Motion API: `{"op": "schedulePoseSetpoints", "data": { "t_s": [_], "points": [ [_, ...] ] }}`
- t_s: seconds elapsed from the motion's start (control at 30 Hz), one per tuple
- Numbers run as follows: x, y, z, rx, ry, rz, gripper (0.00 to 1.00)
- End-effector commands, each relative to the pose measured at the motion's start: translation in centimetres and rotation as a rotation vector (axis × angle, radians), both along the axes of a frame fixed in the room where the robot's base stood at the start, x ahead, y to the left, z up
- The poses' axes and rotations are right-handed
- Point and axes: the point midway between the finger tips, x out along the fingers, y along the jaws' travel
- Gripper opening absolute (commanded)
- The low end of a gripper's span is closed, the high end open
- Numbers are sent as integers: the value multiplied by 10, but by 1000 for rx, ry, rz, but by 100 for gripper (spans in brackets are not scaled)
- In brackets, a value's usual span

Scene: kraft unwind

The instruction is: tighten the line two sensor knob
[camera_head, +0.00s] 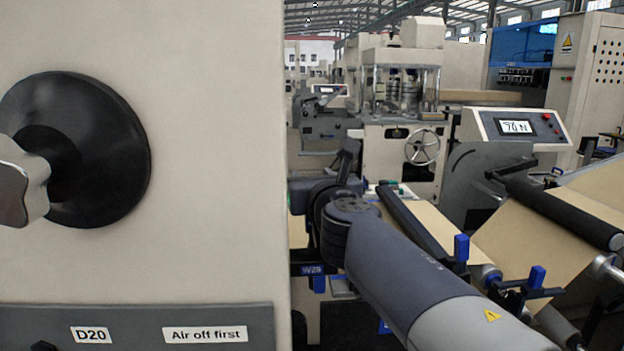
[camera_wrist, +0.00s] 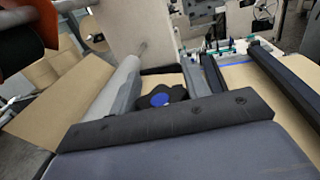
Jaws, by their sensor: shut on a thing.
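A dark lobed knob with a blue centre (camera_wrist: 160,99) shows in the middle of the wrist view, and I take it to be the sensor knob. My gripper (camera_wrist: 165,115) is at it and shut on it; the broad dark jaw in front hides the knob's near side and the far jaw. In the head view my arm reaches away to the left. The gripper end there is hidden behind the arm and the large beige panel, and I cannot make out the held knob. No line number is readable at the knob.
The beige panel (camera_head: 215,130) with a black round mount (camera_head: 115,150) fills the left of the head view. A display (camera_head: 516,127) reads 70 N.

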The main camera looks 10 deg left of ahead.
Motion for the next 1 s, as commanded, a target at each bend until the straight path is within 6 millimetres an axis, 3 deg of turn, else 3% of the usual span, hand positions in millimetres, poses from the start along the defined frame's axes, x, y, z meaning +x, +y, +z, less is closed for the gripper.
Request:
{"op": "schedulePoseSetpoints", "data": {
  "t_s": [0.03,0.97,1.0],
  "points": [
    [-1,0,7,6,-12,-10,22],
    [0,-2,8,5,-12,-79,22],
    [0,-2,8,5,-12,-79,46]
  ]
}}
